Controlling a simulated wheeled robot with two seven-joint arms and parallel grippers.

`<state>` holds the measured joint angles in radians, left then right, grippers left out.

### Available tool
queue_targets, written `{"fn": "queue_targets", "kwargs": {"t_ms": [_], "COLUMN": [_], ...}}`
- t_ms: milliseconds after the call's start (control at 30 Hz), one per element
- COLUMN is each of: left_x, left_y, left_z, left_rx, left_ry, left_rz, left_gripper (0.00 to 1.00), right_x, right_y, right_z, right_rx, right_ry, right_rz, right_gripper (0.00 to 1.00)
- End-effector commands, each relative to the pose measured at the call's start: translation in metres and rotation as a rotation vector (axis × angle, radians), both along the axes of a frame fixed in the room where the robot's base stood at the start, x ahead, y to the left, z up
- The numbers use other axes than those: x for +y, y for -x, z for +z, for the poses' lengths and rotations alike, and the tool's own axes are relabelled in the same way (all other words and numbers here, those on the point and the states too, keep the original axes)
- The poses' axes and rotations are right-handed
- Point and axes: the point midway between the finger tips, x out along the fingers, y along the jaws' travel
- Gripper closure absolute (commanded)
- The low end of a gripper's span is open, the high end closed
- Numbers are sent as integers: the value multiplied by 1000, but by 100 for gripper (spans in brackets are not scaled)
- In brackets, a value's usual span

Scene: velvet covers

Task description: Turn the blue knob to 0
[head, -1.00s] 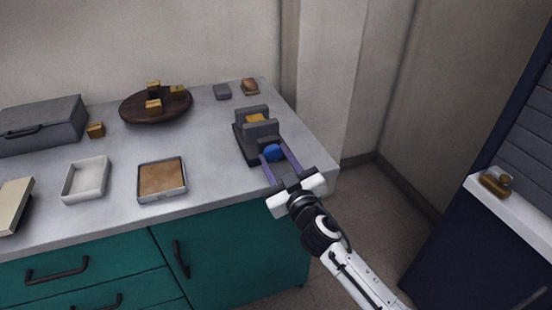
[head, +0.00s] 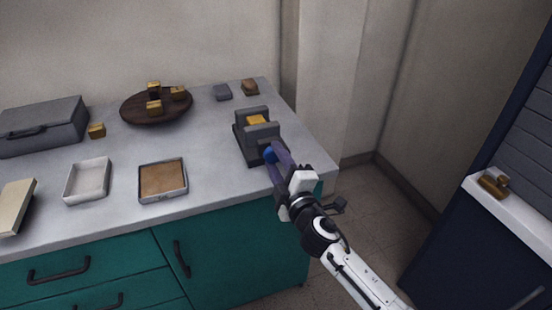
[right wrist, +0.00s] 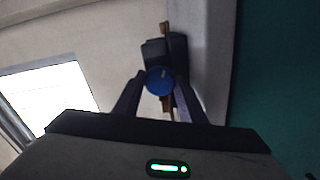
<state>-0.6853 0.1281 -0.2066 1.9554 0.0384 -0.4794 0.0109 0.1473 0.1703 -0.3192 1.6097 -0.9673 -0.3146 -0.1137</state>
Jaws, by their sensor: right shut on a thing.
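The blue knob (head: 270,155) is on the front of a dark grey device (head: 247,143) near the right end of the counter. My right gripper (head: 275,157) is shut on the knob, with its purple fingers on either side of it. In the right wrist view, the knob (right wrist: 159,80) sits between the two fingertips, and a small pale mark shows on its face. Any numbers around the knob cannot be read. My left gripper is not in view.
A yellow block (head: 257,120) sits in the device. On the grey counter (head: 215,150) are a cork-filled tray (head: 163,197), a white tray (head: 88,181), a round brown board (head: 130,108) with gold blocks, and a grey case (head: 45,125). Open floor lies right of the counter.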

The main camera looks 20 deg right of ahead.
Motion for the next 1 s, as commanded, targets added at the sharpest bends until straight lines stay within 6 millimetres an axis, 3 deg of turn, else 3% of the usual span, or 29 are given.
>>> {"fn": "queue_targets", "kwargs": {"t_ms": [500,1000], "left_x": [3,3], "left_y": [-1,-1], "left_z": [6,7], "left_rx": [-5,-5], "left_ry": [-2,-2], "left_rz": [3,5], "left_gripper": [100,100], "right_x": [0,1], "right_y": [0,0], "right_z": [0,-1], "right_rx": [-12,-14], "right_ry": [362,440], "right_rz": [1,1], "right_gripper": [85,85]}}
